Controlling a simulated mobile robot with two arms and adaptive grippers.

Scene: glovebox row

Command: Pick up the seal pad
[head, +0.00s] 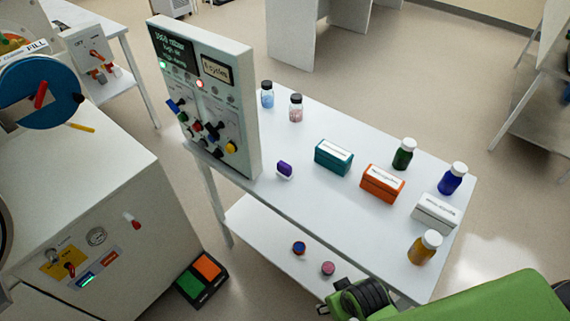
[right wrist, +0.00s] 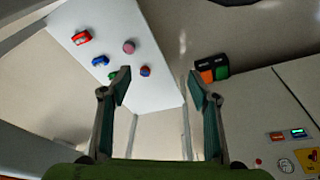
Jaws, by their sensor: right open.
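No label reading "seal pad" is legible, so I cannot tell for certain which item it is. In the right wrist view the white shelf (right wrist: 150,85) holds a pink round piece (right wrist: 129,47), an orange-and-blue disc (right wrist: 145,71), a red piece (right wrist: 82,37), a blue piece (right wrist: 99,60) and a small green piece (right wrist: 113,75). My right gripper (right wrist: 158,88) is open and empty, its left finger overlapping the shelf in view. My left gripper is not in view.
The tabletop holds a panel with knobs (head: 205,95), a teal box (head: 333,157), an orange box (head: 382,184), a white box (head: 436,213) and several bottles. A white cabinet (head: 100,210) stands left. An orange-and-green pedal block (head: 202,279) lies on the floor.

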